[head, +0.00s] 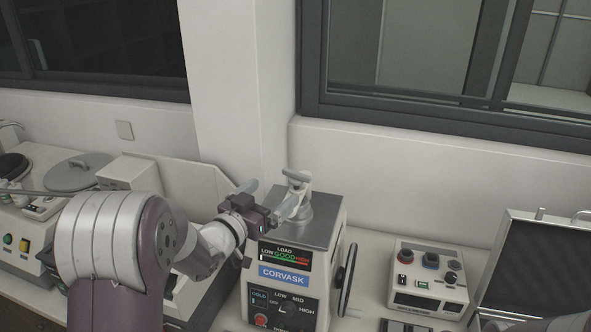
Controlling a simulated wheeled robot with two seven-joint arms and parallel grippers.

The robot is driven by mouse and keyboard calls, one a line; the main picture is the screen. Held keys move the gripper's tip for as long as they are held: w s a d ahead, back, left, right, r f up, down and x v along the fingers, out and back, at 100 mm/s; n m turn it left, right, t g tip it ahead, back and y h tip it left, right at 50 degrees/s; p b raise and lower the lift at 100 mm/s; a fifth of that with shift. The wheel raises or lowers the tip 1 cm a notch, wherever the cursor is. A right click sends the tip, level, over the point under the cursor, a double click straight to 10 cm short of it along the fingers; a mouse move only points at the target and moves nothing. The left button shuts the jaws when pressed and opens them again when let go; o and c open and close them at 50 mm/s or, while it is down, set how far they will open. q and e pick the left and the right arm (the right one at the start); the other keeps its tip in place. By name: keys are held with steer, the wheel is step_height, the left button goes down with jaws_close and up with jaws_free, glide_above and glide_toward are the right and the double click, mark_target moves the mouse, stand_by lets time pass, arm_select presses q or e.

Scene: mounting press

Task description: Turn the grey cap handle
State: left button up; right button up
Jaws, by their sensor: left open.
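The mounting press labelled CORVASK (283,275) stands on the bench in the middle of the head view. Its grey cap handle (297,177) sticks up from the round cap on the press's flat metal top. My left gripper (273,197) is at the left of the cap, near the handle's height in the picture. Its jaws are open, with light grey fingers pointing toward the cap. One finger overlaps the lower left of the cap in the picture, and I cannot tell whether it touches. My right gripper is out of view.
A small control box with knobs (428,283) stands right of the press. An open case (535,265) is at the far right. A round-lidded machine (78,172) is at the left. The wall and window are behind the press.

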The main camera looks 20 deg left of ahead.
mark_target(296, 174)
arm_select(q)
steer(key=p+x, duration=0.4)
steer(key=x, duration=0.5)
steer(key=shift+w, duration=0.4)
steer(key=shift+w+d+f+p, duration=0.1)
steer(key=shift+w+d+p, duration=0.2)
steer(key=shift+w, duration=0.25)
steer(key=c, duration=0.8)
steer(key=shift+f+b, duration=0.2)
steer(key=shift+b, duration=0.25)
steer(key=n+t+y+b, duration=0.1)
steer(key=n+y+b, duration=0.1)
steer(key=b, duration=0.3)
steer(key=shift+f+y, duration=0.1)
steer(key=shift+y, duration=0.7)
steer(key=shift+n+y+b, duration=0.4)
steer(key=shift+r, duration=0.35)
